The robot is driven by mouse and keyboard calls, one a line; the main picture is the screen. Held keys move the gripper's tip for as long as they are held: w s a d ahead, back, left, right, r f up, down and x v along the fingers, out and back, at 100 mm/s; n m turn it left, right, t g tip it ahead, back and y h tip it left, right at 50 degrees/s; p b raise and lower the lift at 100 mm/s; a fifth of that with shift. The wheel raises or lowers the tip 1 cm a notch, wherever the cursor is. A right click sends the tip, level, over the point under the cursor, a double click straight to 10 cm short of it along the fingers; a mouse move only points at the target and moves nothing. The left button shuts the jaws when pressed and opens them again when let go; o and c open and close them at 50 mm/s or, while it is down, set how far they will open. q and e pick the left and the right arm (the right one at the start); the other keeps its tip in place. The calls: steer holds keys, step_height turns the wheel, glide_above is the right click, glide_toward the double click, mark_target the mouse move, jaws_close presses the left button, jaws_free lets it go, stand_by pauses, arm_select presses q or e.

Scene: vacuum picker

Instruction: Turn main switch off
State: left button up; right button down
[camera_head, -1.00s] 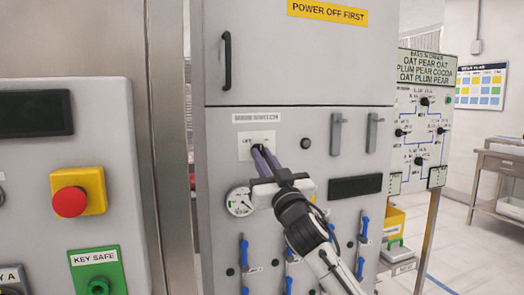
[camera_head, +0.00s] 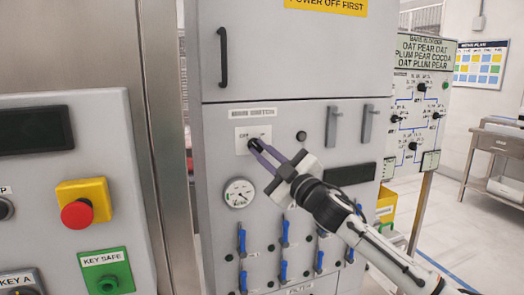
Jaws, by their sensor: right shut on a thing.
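The main switch sits on a pale plate (camera_head: 243,131) under the label strip on the grey cabinet's front. My right gripper (camera_head: 257,150) comes in from the lower right with its purple, dark-tipped fingers at the plate. It is shut on the switch's knob, which is mostly hidden by the fingertips. The plate's lettering is partly covered, so I cannot read the knob's setting. My left gripper is not in view.
A round gauge (camera_head: 239,193) sits just below the switch, and blue-handled valves (camera_head: 242,240) below that. Two grey handles (camera_head: 333,127) are to the right. A panel with a red button (camera_head: 77,214) and green key safe (camera_head: 106,272) stands at the left.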

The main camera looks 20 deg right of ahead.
steer(key=shift+n, duration=0.3)
steer(key=c, duration=1.8)
jaws_free()
steer(key=shift+o, duration=0.2)
steer(key=b+v, duration=0.2)
steer(key=v, duration=0.8)
steer(key=shift+s+d+b, duration=0.15)
steer(key=shift+s+b, duration=0.05)
steer(key=shift+b, duration=0.1)
